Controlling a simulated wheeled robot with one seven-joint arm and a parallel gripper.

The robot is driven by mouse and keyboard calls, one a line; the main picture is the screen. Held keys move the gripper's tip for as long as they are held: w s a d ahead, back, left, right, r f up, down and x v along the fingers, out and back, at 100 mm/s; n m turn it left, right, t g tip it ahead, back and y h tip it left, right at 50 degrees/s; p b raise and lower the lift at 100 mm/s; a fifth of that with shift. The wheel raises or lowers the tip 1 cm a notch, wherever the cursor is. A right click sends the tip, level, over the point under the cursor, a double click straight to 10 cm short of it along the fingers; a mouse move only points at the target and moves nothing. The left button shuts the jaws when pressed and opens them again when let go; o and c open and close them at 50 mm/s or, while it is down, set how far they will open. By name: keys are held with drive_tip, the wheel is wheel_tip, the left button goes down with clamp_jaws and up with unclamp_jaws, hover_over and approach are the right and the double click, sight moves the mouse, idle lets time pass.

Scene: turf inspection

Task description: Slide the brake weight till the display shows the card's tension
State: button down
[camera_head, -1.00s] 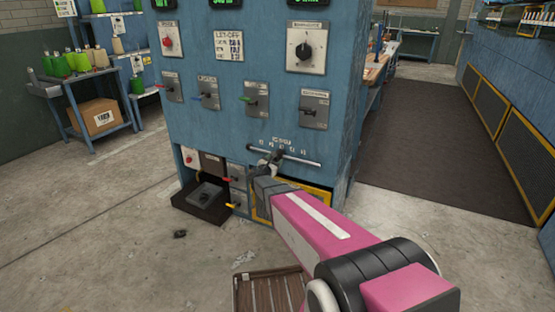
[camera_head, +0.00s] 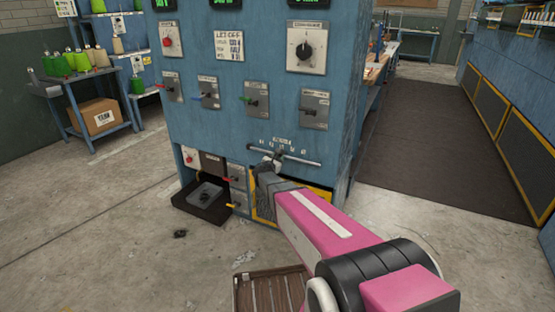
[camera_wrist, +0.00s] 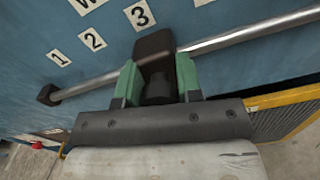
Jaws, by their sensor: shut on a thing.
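The brake weight (camera_wrist: 155,58) is a dark block on a grey metal rail (camera_wrist: 250,33) across the blue machine face. My gripper (camera_wrist: 156,83) is shut on it, with a green finger on each side. The weight sits just under and right of the number 3 label. In the head view my gripper (camera_head: 270,164) is at the left part of the rail (camera_head: 305,160), and the weight is mostly hidden there. The let-off card (camera_head: 229,46) is on the panel; its writing is too small to read. Green displays (camera_head: 222,3) are cut off by the top edge.
Dials and small levers cover the panel, including a large black knob (camera_head: 305,48). A yellow-edged opening lies below the rail. A slatted wooden crate (camera_head: 270,292) stands on the floor beneath my arm. Rail shows free on both sides of the weight.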

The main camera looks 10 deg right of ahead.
drive_tip(key=s+d, duration=0.2)
drive_tip(key=d, duration=0.1)
drive_tip(key=s+d, duration=0.1)
drive_tip(key=shift+s+d, duration=0.25)
drive_tip(key=shift+d, duration=0.1)
drive_tip(key=c, duration=0.8)
unclamp_jaws()
drive_tip(key=shift+a, duration=0.1)
drive_tip(key=v, duration=1)
drive_tip(key=shift+s+a, duration=0.2)
drive_tip(key=shift+s, duration=0.1)
